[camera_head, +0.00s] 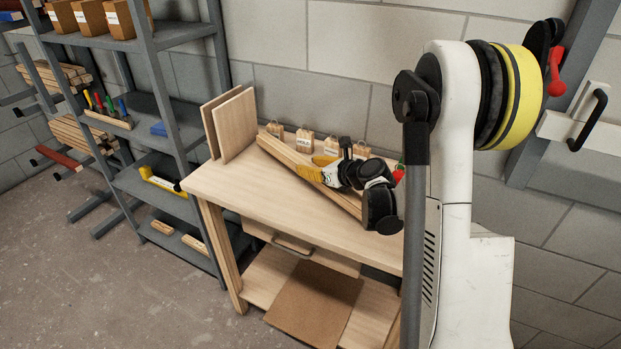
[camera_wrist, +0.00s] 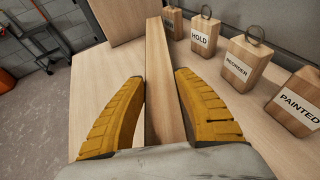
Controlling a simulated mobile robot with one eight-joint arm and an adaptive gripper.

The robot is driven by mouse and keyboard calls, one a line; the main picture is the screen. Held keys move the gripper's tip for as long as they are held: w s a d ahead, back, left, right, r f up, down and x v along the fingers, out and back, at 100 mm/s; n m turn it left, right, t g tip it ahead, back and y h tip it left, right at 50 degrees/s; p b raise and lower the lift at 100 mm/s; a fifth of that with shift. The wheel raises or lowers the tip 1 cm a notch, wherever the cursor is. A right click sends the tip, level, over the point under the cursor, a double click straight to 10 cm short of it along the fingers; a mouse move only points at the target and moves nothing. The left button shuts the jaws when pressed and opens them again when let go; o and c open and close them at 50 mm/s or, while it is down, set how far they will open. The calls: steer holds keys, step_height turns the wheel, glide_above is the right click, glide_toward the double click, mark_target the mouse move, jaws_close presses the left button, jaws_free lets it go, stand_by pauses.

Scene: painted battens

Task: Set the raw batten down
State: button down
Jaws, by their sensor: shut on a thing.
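The raw batten (camera_head: 281,151) is a long, bare wooden bar lying lengthwise along the workbench (camera_head: 225,185). In the wrist view the batten (camera_wrist: 164,95) runs away from me between the two yellow fingers. My gripper (camera_head: 316,168) is shut on it about mid-length; the fingers also show in the wrist view (camera_wrist: 160,76). The batten is at or very close to the bench top; I cannot tell whether it touches. Part of it is hidden behind my gripper and wrist.
Wooden label blocks stand along the bench's back, reading HOLD (camera_wrist: 205,36), REORDER (camera_wrist: 246,62) and PAINTED (camera_wrist: 297,102). Upright boards (camera_head: 236,124) stand at the bench's left end. A grey shelf rack (camera_head: 150,100) is to the left. The bench's front left is clear.

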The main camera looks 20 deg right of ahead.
steer(key=shift+f+b, duration=0.4)
steer(key=shift+f, duration=0.9)
steer(key=shift+f, duration=0.15)
steer(key=c, duration=0.9)
jaws_free()
steer(key=shift+c, duration=0.2)
